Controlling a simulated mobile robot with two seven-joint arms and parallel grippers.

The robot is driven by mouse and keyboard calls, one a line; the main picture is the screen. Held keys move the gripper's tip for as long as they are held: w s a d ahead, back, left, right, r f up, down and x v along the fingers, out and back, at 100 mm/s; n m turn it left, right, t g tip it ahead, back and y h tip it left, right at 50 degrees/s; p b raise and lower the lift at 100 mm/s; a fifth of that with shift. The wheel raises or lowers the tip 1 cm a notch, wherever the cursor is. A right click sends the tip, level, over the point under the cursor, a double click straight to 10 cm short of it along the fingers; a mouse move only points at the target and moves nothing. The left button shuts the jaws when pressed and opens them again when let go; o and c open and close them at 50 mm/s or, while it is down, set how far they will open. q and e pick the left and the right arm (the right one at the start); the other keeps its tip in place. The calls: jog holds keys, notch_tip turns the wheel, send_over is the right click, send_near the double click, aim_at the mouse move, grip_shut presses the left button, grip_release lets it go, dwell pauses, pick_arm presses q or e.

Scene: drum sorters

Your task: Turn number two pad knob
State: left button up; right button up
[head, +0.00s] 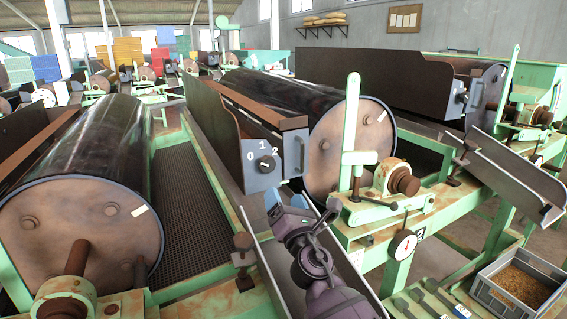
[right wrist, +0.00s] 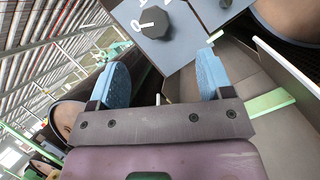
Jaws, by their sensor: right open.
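The dark pad knob (head: 267,163) sits on a grey-blue panel (head: 261,181) at the end of the middle drum machine. The white numbers 0, 1 and 2 are around its upper side. Its exact setting is too small to read. The knob also shows at the top of the right wrist view (right wrist: 168,20), with a white mark on it. My right gripper (head: 286,201) is below and slightly right of the knob in the head view. Its blue fingers are apart with nothing between them (right wrist: 162,80), and they do not touch the knob. My left gripper is out of view.
The middle drum (head: 337,150) is right of the panel, and another drum (head: 75,215) is at the left. Green framing (head: 205,165) runs between them. A metal chute (head: 515,180) and a grey crate (head: 490,290) are at the right.

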aim_at(268, 166)
jog(key=w+a+r+n, duration=0.1)
jog(key=w, duration=0.1)
jog(key=w+a+r+n+b, duration=0.1)
jog(key=w+n, duration=0.1)
jog(key=w, duration=0.1)
jog(key=w+a+r+n, duration=0.1)
jog(key=w, duration=0.1)
jog(key=shift+w+y+b, duration=0.25)
jog(key=shift+y+b, duration=0.05)
jog(key=shift+y, duration=0.1)
jog(key=shift+w+a+r, duration=0.2)
jog(key=shift+w+r, duration=0.15)
jog(key=shift+w, duration=0.25)
jog(key=shift+w+a+r, duration=0.1)
jog(key=shift+w+r, duration=0.1)
jog(key=shift+w, duration=0.05)
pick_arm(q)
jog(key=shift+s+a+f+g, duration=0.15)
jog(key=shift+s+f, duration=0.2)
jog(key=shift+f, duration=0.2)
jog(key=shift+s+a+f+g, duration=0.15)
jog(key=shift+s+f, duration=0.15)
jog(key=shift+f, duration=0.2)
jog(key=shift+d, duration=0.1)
